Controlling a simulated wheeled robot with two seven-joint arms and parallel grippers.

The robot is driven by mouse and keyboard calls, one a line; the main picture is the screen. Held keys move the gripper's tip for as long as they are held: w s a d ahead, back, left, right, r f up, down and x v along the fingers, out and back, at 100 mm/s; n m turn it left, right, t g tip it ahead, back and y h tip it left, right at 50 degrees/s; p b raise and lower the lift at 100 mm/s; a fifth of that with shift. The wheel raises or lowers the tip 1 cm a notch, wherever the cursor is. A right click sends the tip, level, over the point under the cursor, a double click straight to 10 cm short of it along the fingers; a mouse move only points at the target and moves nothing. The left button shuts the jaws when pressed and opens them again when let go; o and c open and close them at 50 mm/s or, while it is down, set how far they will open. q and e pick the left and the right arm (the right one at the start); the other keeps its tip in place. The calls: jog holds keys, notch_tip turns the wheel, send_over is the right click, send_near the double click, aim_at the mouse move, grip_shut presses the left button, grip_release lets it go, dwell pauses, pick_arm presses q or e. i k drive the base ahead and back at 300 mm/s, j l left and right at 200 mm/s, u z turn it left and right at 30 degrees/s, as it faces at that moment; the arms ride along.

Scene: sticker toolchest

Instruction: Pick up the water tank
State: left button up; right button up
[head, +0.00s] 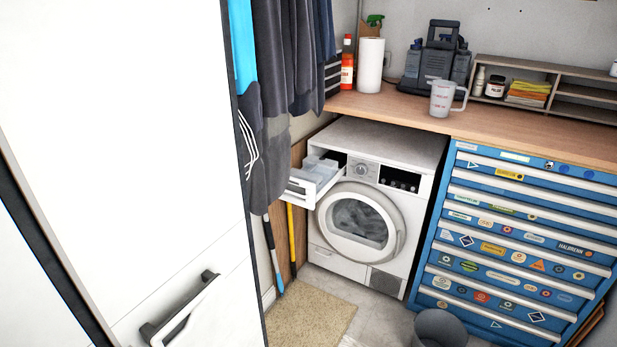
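A white front-loading machine (350,262) stands under the wooden counter, its round door shut. A drawer (312,187) at its upper left is pulled out. A pale, translucent grey insert, which looks like the water tank (320,167), sits in this drawer. The drawer front faces the room, and hanging clothes are close to its left. Neither of my grippers is in view.
A large white cabinet (130,130) with a dark handle (180,310) fills the left. Dark clothes (285,60) hang beside it. A blue tool chest (510,240) stands right of the machine. A beige mat (305,312) and dark bin (440,328) are on the floor. A measuring jug (443,98) stands on the counter.

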aim_at(319, 171)
jog(key=i+l, duration=0.15)
jog(key=i+l+u, duration=0.7)
jog(key=i+l, duration=0.35)
